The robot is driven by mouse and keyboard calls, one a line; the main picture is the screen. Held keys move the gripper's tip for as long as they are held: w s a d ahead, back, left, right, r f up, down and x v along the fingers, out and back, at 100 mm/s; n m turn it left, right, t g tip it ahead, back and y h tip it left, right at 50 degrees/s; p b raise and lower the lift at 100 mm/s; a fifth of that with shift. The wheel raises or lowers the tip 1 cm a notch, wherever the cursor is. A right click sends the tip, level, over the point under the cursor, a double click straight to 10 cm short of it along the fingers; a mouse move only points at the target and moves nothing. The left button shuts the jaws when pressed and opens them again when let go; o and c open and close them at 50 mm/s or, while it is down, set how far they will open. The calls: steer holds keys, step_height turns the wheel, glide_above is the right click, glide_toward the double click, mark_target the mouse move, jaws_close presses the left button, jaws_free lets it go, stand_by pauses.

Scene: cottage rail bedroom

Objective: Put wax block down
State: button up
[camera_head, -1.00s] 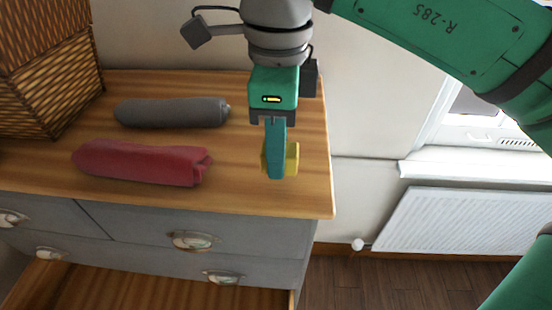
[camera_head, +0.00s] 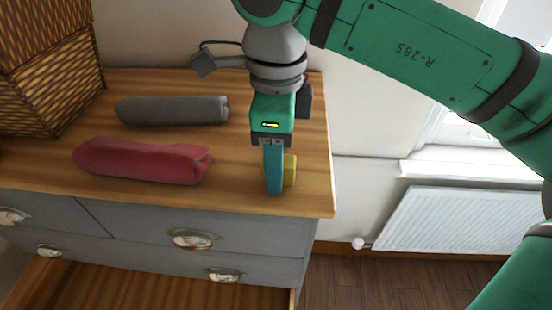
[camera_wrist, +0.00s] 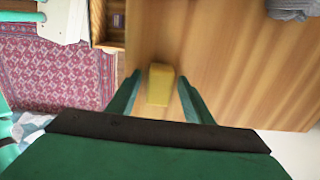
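The yellow wax block (camera_head: 290,169) is at the right end of the wooden dresser top (camera_head: 240,195), near its front edge, and appears to rest on it. My gripper (camera_head: 273,190) points straight down over it, with one finger hiding the block's left part in the head view. In the wrist view, the wax block (camera_wrist: 160,84) lies between the two fingertips of my gripper (camera_wrist: 159,78). A gap shows on each side of it, so the fingers are open around it.
A red rolled cloth (camera_head: 140,161) and a grey rolled cloth (camera_head: 172,110) lie to the left on the dresser top. A wicker box (camera_head: 50,85) stands at the far left. A lower drawer (camera_head: 150,288) is pulled open below. A radiator (camera_head: 460,228) is at the right.

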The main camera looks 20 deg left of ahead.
step_height(320, 180, up, 11)
steer(key=shift+a, duration=0.15)
stand_by(0.5)
steer(key=shift+f, duration=0.15)
